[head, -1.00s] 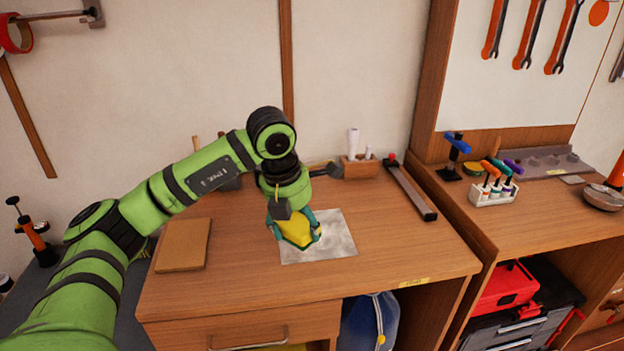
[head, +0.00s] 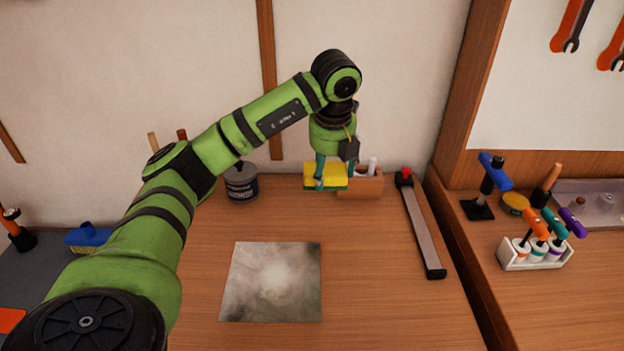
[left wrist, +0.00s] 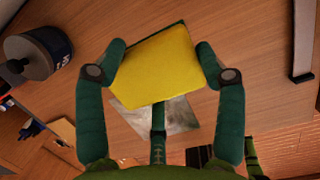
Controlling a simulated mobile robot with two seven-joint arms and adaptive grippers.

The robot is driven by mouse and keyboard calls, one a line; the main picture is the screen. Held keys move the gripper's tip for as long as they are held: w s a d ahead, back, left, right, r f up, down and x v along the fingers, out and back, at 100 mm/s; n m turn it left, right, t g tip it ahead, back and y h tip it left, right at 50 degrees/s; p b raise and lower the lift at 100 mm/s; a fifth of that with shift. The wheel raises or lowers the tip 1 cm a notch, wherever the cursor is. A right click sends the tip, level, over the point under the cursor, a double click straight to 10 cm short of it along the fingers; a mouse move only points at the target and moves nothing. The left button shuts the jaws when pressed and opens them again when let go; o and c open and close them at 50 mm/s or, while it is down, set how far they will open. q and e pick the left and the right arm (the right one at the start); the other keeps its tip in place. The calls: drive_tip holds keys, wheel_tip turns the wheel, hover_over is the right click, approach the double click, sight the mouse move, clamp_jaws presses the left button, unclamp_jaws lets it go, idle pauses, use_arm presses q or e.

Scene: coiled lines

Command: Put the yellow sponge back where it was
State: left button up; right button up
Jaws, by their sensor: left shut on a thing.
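The yellow sponge (head: 312,171), with a green underside, is held in my left gripper (head: 333,180) toward the back of the wooden desk. It looks raised above the desk, in front of or beside a wooden holder (head: 368,186); the exact gap is hard to tell. In the left wrist view the sponge (left wrist: 155,66) sits between the two green fingers (left wrist: 160,70), which press on its sides. A smudged grey square plate (head: 272,282) lies flat on the desk, nearer to me than the sponge. My right gripper is not in view.
A dark can (head: 241,184) stands at the back left, with tool handles behind it. A long grey bar (head: 424,230) with a red end lies at right. A rack of coloured-handled tools (head: 540,252) stands on the right-hand bench. The desk around the plate is clear.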

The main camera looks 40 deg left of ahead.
use_arm(q)
drive_tip(key=a+f+p, duration=0.1)
drive_tip(key=a+f, duration=0.2)
drive_tip(key=a, duration=0.3)
drive_tip(key=p, duration=0.1)
hover_over(300, 192)
drive_tip(key=f, duration=0.3)
drive_tip(key=shift+s+d+f, duration=0.1)
drive_tip(key=shift+s+d, duration=0.2)
drive_tip(key=shift+s, duration=0.05)
drive_tip(key=x, duration=0.1)
drive_tip(key=p+x, duration=0.1)
drive_tip(key=x, duration=0.1)
drive_tip(key=shift+s+d+f, duration=0.1)
drive_tip(key=shift+s+f, duration=0.15)
drive_tip(key=shift+f, duration=0.4)
drive_tip(key=o, duration=1)
drive_tip(key=shift+f, duration=0.1)
